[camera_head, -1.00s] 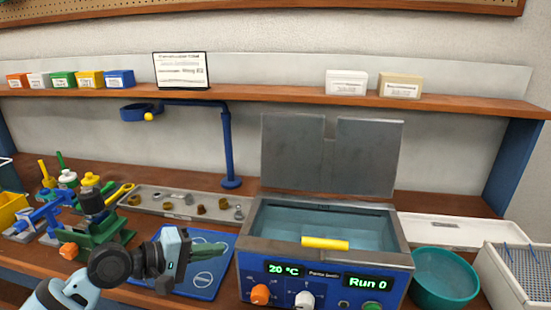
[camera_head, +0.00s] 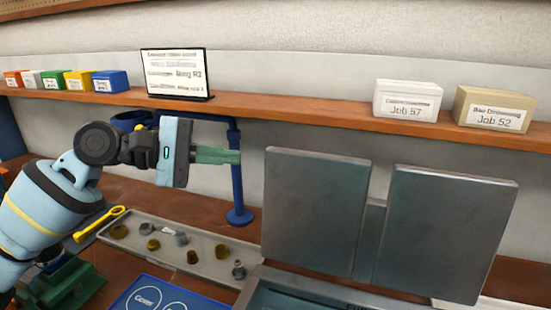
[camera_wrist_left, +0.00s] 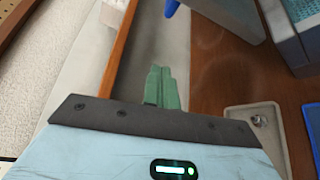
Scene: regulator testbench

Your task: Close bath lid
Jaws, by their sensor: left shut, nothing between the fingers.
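The bath lid (camera_head: 315,210) is a grey metal plate with a notch in its middle. It stands upright, open, behind the bath. Only the back part of the bath rim (camera_head: 300,287) shows at the bottom of the head view; most of the bath is out of frame. My left gripper (camera_head: 238,156) is raised to the left of the lid, its green fingers pointing right, shut and empty, apart from the lid. The green fingers also show in the left wrist view (camera_wrist_left: 161,88). My right gripper is not in view.
A blue post (camera_head: 236,180) stands near the fingertips. A shelf (camera_head: 300,116) runs behind with boxes and a sign (camera_head: 176,73). A tray (camera_head: 205,262) of small parts, a yellow wrench (camera_head: 100,224) and a blue mat (camera_head: 150,298) lie below the arm.

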